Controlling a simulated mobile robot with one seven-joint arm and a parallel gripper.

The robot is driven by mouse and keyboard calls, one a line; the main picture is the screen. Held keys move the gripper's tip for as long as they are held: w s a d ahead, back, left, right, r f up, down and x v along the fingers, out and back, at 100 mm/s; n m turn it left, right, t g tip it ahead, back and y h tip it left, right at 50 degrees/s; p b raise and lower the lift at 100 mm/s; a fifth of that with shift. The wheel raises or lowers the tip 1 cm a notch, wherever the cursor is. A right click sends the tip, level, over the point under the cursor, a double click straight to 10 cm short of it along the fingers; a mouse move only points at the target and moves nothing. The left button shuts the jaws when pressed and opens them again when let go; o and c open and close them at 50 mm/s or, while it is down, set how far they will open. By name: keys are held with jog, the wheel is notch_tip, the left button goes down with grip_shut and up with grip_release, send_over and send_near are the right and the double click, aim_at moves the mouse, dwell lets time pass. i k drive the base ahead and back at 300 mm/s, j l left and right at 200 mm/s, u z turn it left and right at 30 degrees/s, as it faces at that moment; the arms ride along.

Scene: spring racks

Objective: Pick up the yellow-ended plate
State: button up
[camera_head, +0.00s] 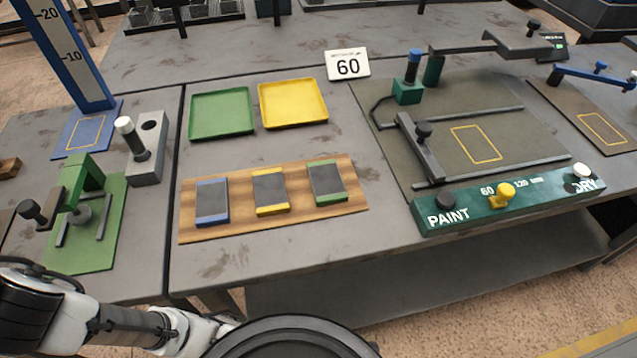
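The yellow-ended plate (270,190) is a dark grey rectangle with a yellow band along its near and far ends. It lies flat in the middle of a wooden board (356,205) on the grey table. A blue-ended plate (212,202) lies to its left and a green-ended plate (327,182) to its right, with gaps of bare wood between them. Part of my white and black arm shows at the bottom left, in front of the table. My gripper's fingers are not seen.
Empty green (221,113) and yellow (293,103) trays lie behind the board. A green press fixture (85,215) is at left; a green PAINT/DRY panel (508,199) is at right. Bare table lies before the board.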

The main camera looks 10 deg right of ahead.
aim_at(271, 198)
jog(key=k+j+z, duration=0.3)
jog(key=j, duration=0.3)
jog(key=k+j+z, duration=0.3)
jog(key=k+j, duration=0.15)
